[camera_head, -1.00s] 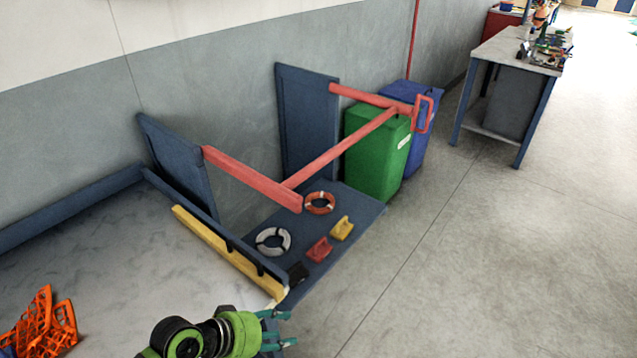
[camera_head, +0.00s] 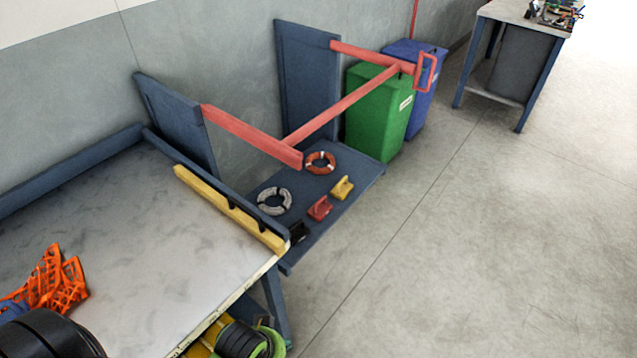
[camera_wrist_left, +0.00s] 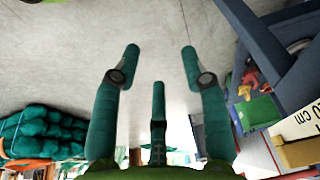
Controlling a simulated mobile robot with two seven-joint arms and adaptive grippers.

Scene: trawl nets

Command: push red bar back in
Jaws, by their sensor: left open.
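The red bar (camera_head: 345,105) is a long red crosspiece joining two red side arms, which reach out from two dark blue upright panels. A red loop handle (camera_head: 426,73) stands at its far right end. The bar sticks out above a low blue shelf. My left gripper (camera_wrist_left: 160,52) is open and empty in the left wrist view, its teal fingers over bare floor. My right gripper is not seen.
The white-topped table (camera_head: 150,225) has a yellow rail (camera_head: 225,208) and orange netting (camera_head: 50,283). The low shelf (camera_head: 320,225) holds rings and small blocks. A green bin (camera_head: 378,115) and blue bin (camera_head: 425,100) stand behind the handle. The floor at right is clear.

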